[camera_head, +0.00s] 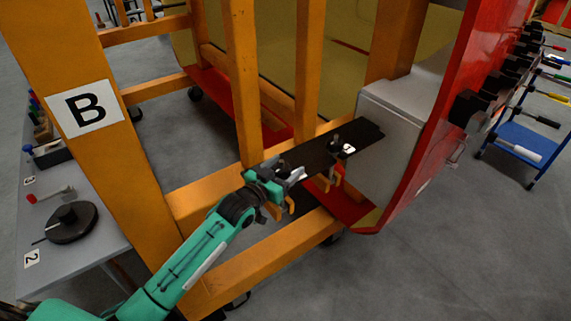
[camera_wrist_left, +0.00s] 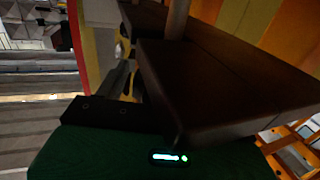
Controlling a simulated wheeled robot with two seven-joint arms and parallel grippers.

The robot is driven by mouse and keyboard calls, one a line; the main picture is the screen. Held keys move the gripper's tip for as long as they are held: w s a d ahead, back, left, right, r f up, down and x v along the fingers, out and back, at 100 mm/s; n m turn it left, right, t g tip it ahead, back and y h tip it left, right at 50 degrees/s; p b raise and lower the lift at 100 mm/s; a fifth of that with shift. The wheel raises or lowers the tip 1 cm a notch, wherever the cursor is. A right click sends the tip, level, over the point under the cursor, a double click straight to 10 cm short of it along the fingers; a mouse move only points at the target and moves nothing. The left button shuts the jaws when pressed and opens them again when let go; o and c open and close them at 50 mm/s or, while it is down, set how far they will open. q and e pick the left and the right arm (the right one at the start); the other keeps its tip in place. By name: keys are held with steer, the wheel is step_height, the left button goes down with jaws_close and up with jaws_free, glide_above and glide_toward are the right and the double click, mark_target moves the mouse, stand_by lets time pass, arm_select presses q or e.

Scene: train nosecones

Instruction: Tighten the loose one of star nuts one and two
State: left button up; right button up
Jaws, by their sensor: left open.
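A dark flat bar (camera_head: 312,156) runs across the orange frame to a grey block on the red nosecone. A small dark fitting with a pale part (camera_head: 340,148), possibly a star nut, stands on the bar's right half. My left gripper (camera_head: 293,178) is at the bar's left end, open, with a silvery part by its fingers. A second star nut there is hidden or too small to make out. In the left wrist view the bar (camera_wrist_left: 235,80) fills the right side, very close, with a grey post (camera_wrist_left: 178,18) rising from it. I cannot tell which nut is loose.
Orange beams (camera_head: 242,85) stand close around my left arm, and one post carries a letter B sign (camera_head: 86,107). A grey table (camera_head: 85,245) with a round black tool is at the left. A blue cart (camera_head: 520,140) stands at the right. The floor at lower right is clear.

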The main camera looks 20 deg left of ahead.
arm_select(q)
steer(key=shift+w+d, duration=0.15)
steer(key=shift+w, duration=0.2)
steer(key=shift+c, duration=0.5)
steer(key=c, duration=0.9)
steer(key=shift+h, duration=0.3)
steer(key=shift+m+g+h+b, duration=0.4)
steer(key=shift+m+h+b, duration=0.1)
steer(key=shift+m+h, duration=0.1)
steer(key=shift+d, duration=0.1)
